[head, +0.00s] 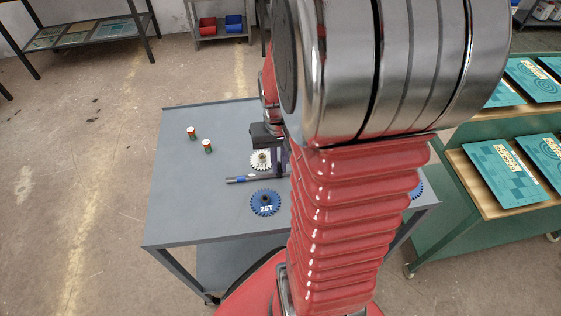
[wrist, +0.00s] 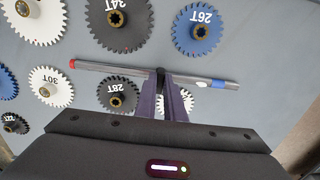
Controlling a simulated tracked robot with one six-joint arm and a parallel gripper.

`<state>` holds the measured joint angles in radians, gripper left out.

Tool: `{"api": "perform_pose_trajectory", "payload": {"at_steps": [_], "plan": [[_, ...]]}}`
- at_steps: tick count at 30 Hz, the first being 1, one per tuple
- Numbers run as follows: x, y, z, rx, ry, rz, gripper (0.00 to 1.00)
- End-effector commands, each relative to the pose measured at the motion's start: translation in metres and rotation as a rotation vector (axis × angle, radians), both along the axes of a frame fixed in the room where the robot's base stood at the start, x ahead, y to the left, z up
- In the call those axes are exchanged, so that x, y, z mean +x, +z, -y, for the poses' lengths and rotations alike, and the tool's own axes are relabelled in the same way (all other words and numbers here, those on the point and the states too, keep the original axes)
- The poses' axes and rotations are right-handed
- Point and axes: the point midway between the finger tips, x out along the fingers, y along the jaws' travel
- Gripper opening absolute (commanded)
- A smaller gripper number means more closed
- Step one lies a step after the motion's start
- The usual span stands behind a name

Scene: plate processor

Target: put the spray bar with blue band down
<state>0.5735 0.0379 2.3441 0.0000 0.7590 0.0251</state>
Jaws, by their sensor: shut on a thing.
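The spray bar with blue band is a thin grey bar. In the head view (head: 255,178) its blue-banded end points left, and my arm hides its other end. In the wrist view (wrist: 115,70) it runs across the picture, with a red tip at the left and the blue band at the right. My gripper (wrist: 163,82), with purple fingers, is shut on the bar near its middle. In the head view my gripper (head: 282,163) is partly hidden by my arm. The bar is low over the grey table (head: 190,205); I cannot tell whether it touches it.
Several toothed gears lie around the bar, including a blue gear (head: 265,203), a white gear (head: 260,160) and a dark 28T gear (wrist: 118,94). Two small cylinders (head: 207,146) stand at the table's back left. The table's left part is clear. A green rack (head: 480,210) stands at right.

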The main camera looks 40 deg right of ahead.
Motion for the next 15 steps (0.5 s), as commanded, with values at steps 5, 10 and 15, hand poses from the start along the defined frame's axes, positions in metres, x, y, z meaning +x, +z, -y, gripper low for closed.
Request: {"api": "perform_pose_trajectory", "payload": {"at_steps": [5,10,15], "plan": [[0.0000,-0.0012,-0.0001,0.000,0.000,0.000,0.17],[0.0000,-0.0011,-0.0001,0.000,0.000,0.000,0.28],[0.0000,-0.0010,-0.0001,0.000,0.000,0.000,0.28]]}}
